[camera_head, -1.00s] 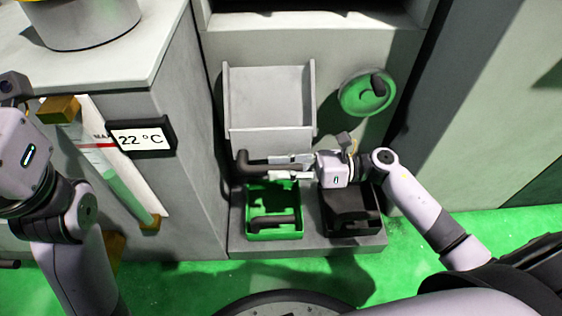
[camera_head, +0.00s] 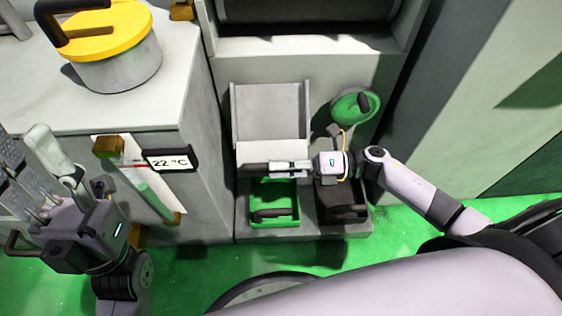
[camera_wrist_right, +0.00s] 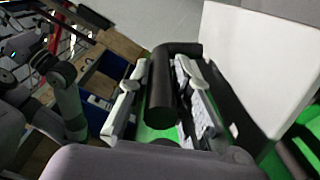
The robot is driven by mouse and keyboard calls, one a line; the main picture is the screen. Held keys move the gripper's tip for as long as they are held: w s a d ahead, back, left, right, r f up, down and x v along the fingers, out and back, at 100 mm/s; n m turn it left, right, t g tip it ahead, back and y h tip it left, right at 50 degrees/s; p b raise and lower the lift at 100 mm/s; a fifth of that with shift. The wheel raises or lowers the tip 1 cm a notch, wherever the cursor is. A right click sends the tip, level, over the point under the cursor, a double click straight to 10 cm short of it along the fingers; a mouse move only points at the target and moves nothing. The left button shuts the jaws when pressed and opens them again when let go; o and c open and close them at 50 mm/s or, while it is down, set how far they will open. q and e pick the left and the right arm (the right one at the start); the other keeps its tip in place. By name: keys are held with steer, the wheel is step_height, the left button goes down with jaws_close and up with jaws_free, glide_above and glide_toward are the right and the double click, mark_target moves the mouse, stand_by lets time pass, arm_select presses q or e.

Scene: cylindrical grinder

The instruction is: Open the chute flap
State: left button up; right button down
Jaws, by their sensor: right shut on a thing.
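The chute flap (camera_head: 268,112) is a grey panel with raised side walls, low on the grey machine. It stands tilted out, with an open-topped space behind its front edge. Its dark bar handle (camera_head: 253,169) runs along the front lower edge. My right gripper (camera_head: 278,167) is shut on this handle from the right. In the right wrist view the black round handle (camera_wrist_right: 161,95) lies between the two fingers, with a pale panel beside it. My left gripper (camera_head: 38,165) is at the far left, apart from the flap, its fingers spread and empty.
Below the handle stand a green bin (camera_head: 286,191) and a black bin (camera_head: 328,211) on a grey ledge. A green round knob (camera_head: 345,108) is right of the flap.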

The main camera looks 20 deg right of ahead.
steer(key=shift+w+d+r+m+p, duration=0.1)
steer(key=shift+w+r+m+p, duration=0.15)
steer(key=shift+r+m+p, duration=0.65)
steer(key=shift+w+d+r+p, duration=0.1)
steer(key=shift+w+r+p, duration=0.15)
steer(key=shift+r+p, duration=0.2)
steer(key=shift+w+r+p, duration=0.2)
steer(key=shift+r+p, duration=0.1)
steer(key=shift+r, duration=0.2)
arm_select(q)
steer(key=shift+w+d+f+g+y, duration=0.3)
steer(key=shift+w+f+g+y, duration=0.35)
steer(key=shift+w+f+g, duration=1.45)
steer(key=shift+w+d+f+g+y, duration=0.35)
steer(key=shift+w+f+g+y, duration=0.35)
steer(key=shift+w+f+g, duration=1.4)
steer(key=shift+w+d+f+g+y, duration=0.3)
steer(key=shift+w+f+g+y, duration=0.35)
steer(key=shift+w+f+g, duration=1.4)
arm_select(e)
steer(key=shift+w+r, duration=0.15)
steer(key=shift+r, duration=0.05)
arm_select(q)
steer(key=shift+w+r+t, duration=0.45)
steer(key=shift+w+t, duration=0.05)
steer(key=shift+t, duration=0.05)
